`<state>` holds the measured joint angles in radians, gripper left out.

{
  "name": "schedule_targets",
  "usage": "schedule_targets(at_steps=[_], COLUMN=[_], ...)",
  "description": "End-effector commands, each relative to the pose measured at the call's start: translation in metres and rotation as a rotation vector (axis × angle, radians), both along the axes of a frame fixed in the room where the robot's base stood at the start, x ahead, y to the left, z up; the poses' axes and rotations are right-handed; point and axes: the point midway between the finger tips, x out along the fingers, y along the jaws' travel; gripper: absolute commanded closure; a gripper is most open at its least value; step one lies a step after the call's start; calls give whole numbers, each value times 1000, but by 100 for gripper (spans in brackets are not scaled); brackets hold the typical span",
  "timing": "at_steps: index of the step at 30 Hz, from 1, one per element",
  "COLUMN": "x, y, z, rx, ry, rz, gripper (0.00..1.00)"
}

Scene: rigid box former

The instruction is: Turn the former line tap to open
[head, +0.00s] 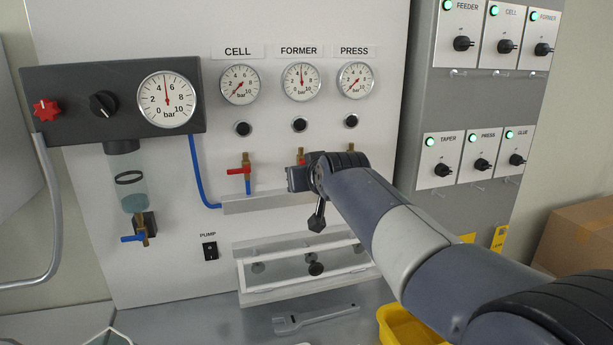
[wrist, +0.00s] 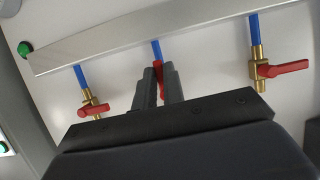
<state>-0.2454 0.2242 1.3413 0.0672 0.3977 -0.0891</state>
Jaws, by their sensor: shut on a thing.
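The former line tap is the middle of three taps below the FORMER gauge (head: 301,82). My gripper (wrist: 159,82) is shut on its red lever (wrist: 160,76), which lies between the two fingers, roughly in line with its blue hose (wrist: 156,50). The brass body is hidden behind my gripper. In the head view my gripper (head: 298,172) is at the panel and covers most of this tap; a bit of red shows above it. The FORMER needle stands near mid-scale.
The cell tap (head: 246,170) is left of my gripper; it shows on the right in the wrist view (wrist: 277,70), lever sideways. Another tap (wrist: 94,108) is on the left there. A metal rail (wrist: 130,38) runs close to my fingers. A wrench (head: 315,319) and yellow bin (head: 400,328) lie below.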

Motion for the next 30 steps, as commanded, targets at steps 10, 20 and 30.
schedule_targets(at_steps=[10,20,30], x=[0,-5,-52], y=[0,-1,-15], z=[-1,2,22], rx=[-2,0,1], ry=[3,0,-2], rz=[0,0,0], gripper=[68,68,68])
